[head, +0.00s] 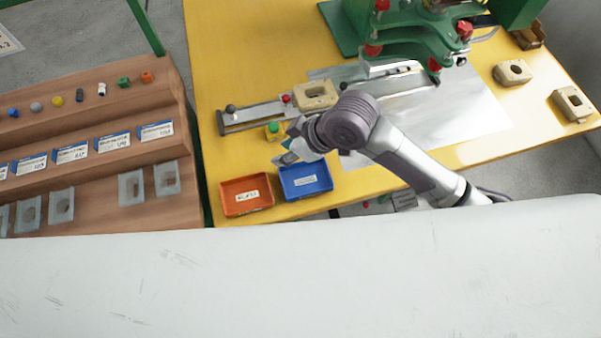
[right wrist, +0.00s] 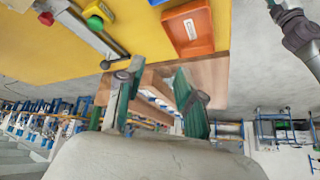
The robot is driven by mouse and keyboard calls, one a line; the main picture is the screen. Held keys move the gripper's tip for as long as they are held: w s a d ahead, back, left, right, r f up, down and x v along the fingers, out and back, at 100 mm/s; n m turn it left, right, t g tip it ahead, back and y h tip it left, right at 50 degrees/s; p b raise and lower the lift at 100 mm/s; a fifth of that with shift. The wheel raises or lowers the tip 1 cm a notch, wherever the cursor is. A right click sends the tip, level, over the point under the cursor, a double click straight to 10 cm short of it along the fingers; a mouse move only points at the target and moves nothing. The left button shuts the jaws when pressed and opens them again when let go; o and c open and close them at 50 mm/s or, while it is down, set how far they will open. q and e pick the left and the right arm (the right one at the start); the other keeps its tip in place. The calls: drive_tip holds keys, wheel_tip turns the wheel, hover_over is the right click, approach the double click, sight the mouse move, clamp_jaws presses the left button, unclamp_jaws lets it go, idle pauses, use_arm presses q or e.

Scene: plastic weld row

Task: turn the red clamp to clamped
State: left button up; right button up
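A small red part (head: 286,99), which looks like the red clamp, sits on a metal slide fixture (head: 262,112) on the yellow table. A red knob (right wrist: 46,18) also shows at the top left of the right wrist view. It is too small to tell whether the clamp is clamped. My right gripper (head: 290,152) is in front of the fixture, just beyond the trays, apart from the red part. In the right wrist view my right gripper (right wrist: 152,76) has its green-padded fingers spread, with nothing between them. My left gripper is not in view.
A yellow box with a green button (head: 273,127) stands close to my right gripper. An orange tray (head: 232,207) and a blue tray (head: 296,191) lie at the near edge. A beige block (head: 330,103) is beside the red part. A green machine (head: 400,30) stands behind.

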drive_tip(key=shift+s+d+f+m+t, duration=0.25)
drive_tip(key=shift+s+d+m, duration=0.4)
drive_tip(key=shift+s, duration=0.1)
drive_tip(key=shift+s+d+f+m+t, duration=0.25)
drive_tip(key=shift+s+d+m, duration=0.4)
drive_tip(key=shift+s, duration=0.05)
drive_tip(key=s+d+f+m+h, duration=0.2)
drive_tip(key=s+d+m+h, duration=0.15)
drive_tip(key=s+d, duration=0.4)
drive_tip(key=s+d+f+m+h, duration=0.1)
drive_tip(key=s+d+m+h, duration=0.3)
drive_tip(key=d, duration=0.7)
wheel_tip(320, 180, down, 26)
drive_tip(key=s+g+y, duration=0.2)
drive_tip(key=s+d+f, duration=0.2)
drive_tip(key=s+f, duration=1.4)
drive_tip(key=s, duration=0.1)
drive_tip(key=shift+d+f+g+h, duration=0.25)
drive_tip(key=shift+f+g+h, duration=0.1)
drive_tip(key=shift+g, duration=0.05)
